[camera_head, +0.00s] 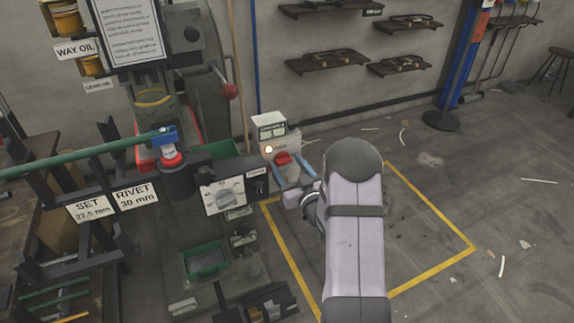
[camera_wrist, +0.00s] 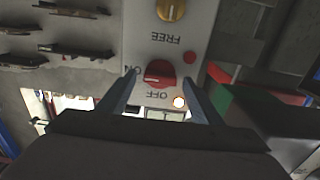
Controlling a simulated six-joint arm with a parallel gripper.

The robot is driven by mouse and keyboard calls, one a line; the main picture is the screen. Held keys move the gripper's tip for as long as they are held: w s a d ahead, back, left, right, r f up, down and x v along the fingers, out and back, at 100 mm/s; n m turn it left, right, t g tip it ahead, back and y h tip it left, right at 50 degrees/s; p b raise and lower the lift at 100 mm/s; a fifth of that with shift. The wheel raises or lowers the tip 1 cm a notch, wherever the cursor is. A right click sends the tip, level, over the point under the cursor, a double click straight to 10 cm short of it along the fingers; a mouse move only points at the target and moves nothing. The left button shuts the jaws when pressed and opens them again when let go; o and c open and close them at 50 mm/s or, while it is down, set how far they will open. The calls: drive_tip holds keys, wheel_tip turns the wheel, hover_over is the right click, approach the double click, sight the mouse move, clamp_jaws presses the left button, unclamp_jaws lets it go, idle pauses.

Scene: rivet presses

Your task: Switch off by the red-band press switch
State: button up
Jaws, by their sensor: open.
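The switch box (camera_head: 272,132) stands beside the press, with a red rotary knob (camera_head: 282,158) on its face. In the wrist view the red knob (camera_wrist: 160,73) sits between ON on its left and OFF below it, with the lettering upside down. Its mark seems to point toward ON. A lamp (camera_wrist: 179,102) near OFF is lit; it also glows in the head view (camera_head: 268,150). My gripper (camera_head: 286,170) is open, its blue fingers on either side of the red knob; in the wrist view (camera_wrist: 158,75) I cannot tell whether they touch it. The press has a red ring (camera_head: 172,157).
A dial plate (camera_head: 222,195) is left of my gripper. A red-ball lever (camera_head: 229,91) stands behind. Floor inside the yellow lines (camera_head: 440,218) looks clear.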

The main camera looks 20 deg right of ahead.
drive_tip(key=shift+w, duration=0.1)
drive_tip(key=c, duration=1.1)
drive_tip(key=shift+o, duration=0.2)
drive_tip(key=shift+f+n+b, duration=0.1)
drive_tip(key=shift+n+b, duration=0.25)
drive_tip(key=shift+n, duration=0.05)
drive_tip(key=n+b, duration=0.3)
drive_tip(key=shift+f+n, duration=0.1)
drive_tip(key=shift+n, duration=0.2)
drive_tip(key=n+b, duration=0.4)
drive_tip(key=n, duration=0.1)
drive_tip(key=shift+a+f+b, duration=0.1)
drive_tip(key=shift+a+b, duration=0.05)
drive_tip(key=shift+b, duration=0.2)
drive_tip(key=n+b, duration=0.4)
drive_tip(key=n, duration=0.1)
drive_tip(key=shift+f+b, duration=0.15)
drive_tip(key=shift+b, duration=0.25)
drive_tip(key=n+b, duration=0.3)
drive_tip(key=b, duration=0.1)
drive_tip(key=shift+n, duration=0.3)
drive_tip(key=shift+r, duration=0.2)
